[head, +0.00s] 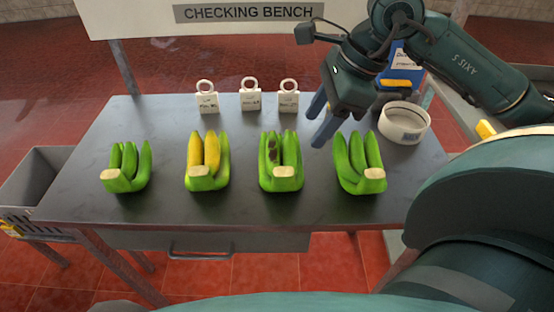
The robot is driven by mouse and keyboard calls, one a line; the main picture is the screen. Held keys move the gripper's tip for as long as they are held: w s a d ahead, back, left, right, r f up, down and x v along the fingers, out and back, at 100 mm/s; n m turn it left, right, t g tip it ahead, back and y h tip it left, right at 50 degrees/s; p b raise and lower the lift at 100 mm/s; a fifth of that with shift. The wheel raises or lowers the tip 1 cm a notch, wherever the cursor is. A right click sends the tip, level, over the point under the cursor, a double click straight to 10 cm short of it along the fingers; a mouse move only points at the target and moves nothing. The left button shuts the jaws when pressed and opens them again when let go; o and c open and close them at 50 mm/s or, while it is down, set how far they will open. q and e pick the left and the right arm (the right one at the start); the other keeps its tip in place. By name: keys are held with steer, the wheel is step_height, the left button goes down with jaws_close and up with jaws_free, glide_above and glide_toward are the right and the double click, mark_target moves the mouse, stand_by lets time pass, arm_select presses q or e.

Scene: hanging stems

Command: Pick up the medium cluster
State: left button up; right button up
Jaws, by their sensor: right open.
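Several banana clusters stand in a row on the dark bench (235,214). The leftmost is a small green cluster (127,170). To its right is a green cluster with yellow fingers (208,163). Then comes a green cluster with dark blotches on one finger (281,163). The rightmost is an all-green cluster (360,163). The first looks smallest; I cannot tell for sure from size which is the medium one. My right gripper (318,122) is open and empty, above the bench behind the two right clusters, touching neither. My left gripper is out of view.
Three white ringed weights or tags (207,100) stand at the back. A white round tub (403,123) and a blue box (402,68) are at the back right. A grey crate (40,180) is left of the bench. The bench front is clear.

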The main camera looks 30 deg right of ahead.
glide_above(286, 170)
steer(key=s+d, duration=0.1)
steer(key=d, duration=0.1)
step_height(286, 170, down, 6)
steer(key=shift+s+p+x, duration=0.2)
steer(key=shift+p+x, duration=0.25)
steer(key=shift+x, duration=0.9)
steer(key=shift+s+p+x, duration=0.25)
steer(key=shift+p+x, duration=0.15)
steer(key=shift+x, duration=0.95)
steer(key=shift+f, duration=0.1)
steer(key=shift+c, duration=0.2)
jaws_close()
steer(key=shift+w, duration=0.1)
